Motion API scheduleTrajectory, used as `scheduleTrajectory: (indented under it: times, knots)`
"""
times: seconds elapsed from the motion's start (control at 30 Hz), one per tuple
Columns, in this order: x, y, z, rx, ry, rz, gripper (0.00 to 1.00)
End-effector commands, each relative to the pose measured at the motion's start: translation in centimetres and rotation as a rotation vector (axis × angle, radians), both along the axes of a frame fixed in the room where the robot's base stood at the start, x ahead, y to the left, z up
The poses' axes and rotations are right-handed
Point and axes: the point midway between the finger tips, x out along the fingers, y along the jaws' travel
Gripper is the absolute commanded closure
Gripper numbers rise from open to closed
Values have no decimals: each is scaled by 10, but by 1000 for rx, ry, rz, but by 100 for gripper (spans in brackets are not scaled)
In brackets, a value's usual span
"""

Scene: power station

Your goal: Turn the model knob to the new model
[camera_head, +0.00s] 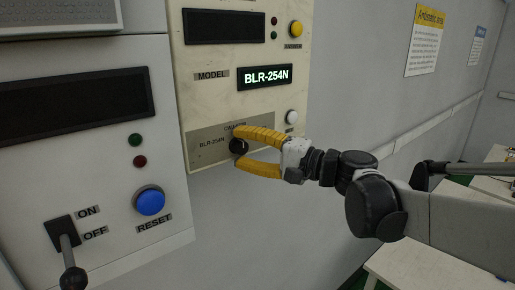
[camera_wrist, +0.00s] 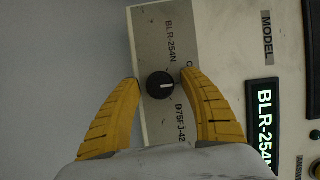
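The model knob (camera_head: 238,147) is a small black dial with a light pointer line on a grey plate of the cream panel. My gripper (camera_head: 236,148) has yellow fingers, open on both sides of the knob. In the wrist view the knob (camera_wrist: 160,85) sits between the spread fingertips of my gripper (camera_wrist: 161,76), with a gap on each side. The pointer line lies level in the wrist view. The lit display (camera_head: 264,77) reads BLR-254N.
A white button (camera_head: 292,117) and a yellow button (camera_head: 296,28) are on the cream panel. At left a nearer panel has a blue reset button (camera_head: 149,201) and an ON/OFF lever (camera_head: 68,250). A pale table (camera_head: 425,268) stands at lower right.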

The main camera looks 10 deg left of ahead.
Motion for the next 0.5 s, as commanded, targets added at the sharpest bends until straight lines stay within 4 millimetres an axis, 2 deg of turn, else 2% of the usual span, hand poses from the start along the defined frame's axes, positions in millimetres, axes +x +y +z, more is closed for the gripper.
scheduleTrajectory:
  times: [0.33, 0.5]
  knots:
    - [-1, -4, 0, -1, -1, -1, 49]
    - [-8, -28, 0, -1, -1, -4, 49]
